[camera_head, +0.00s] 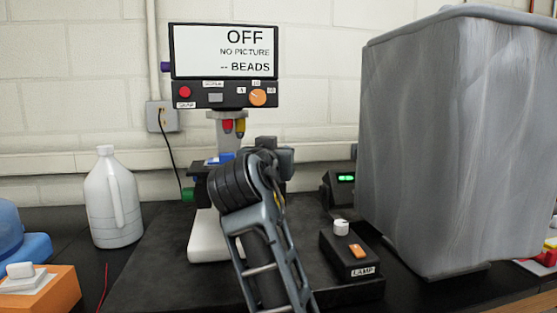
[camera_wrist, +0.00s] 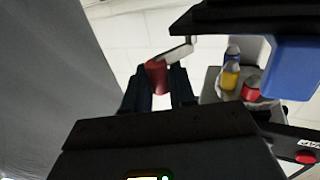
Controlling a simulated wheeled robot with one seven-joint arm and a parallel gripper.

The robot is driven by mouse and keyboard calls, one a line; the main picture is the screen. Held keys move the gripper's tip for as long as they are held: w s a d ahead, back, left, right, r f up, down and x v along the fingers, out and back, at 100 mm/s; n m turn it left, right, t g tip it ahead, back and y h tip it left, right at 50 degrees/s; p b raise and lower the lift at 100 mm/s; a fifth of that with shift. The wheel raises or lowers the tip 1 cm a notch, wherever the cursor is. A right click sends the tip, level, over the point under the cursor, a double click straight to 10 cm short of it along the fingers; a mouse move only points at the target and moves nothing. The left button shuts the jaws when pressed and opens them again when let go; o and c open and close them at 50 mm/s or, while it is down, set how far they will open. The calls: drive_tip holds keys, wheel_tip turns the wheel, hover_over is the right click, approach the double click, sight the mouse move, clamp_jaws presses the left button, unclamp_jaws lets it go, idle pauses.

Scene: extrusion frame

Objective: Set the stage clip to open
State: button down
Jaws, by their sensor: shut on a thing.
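The microscope stands in the middle of the head view, with a black stage (camera_head: 202,172). In the wrist view the dark stage (camera_wrist: 235,20) crosses the upper right. The stage clip shows there as a pale bent lever (camera_wrist: 176,53) with a red tip (camera_wrist: 157,77). My gripper (camera_wrist: 157,84) is shut on the red tip, one dark finger on each side. In the head view my gripper (camera_head: 275,150) is beside the stage's right side, and my arm hides the clip and part of the stage.
A screen (camera_head: 223,52) reads OFF, NO PICTURE. Coloured objectives (camera_wrist: 231,76) are close to my gripper's right in the wrist view. A LAMP box (camera_head: 350,262) is in front, a white jug (camera_head: 112,205) at left.

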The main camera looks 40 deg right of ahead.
drive_tip(key=shift+a+m+g+h, duration=0.1)
drive_tip(key=shift+m+g+h, duration=0.3)
drive_tip(key=shift+g, duration=0.1)
drive_tip(key=c, duration=1.1)
unclamp_jaws()
drive_tip(key=shift+a, duration=0.1)
drive_tip(key=b+v, duration=0.1)
drive_tip(key=v, duration=0.6)
drive_tip(key=shift+s+a+b, duration=0.15)
drive_tip(key=shift+a+b, duration=0.15)
drive_tip(key=shift+b, duration=0.05)
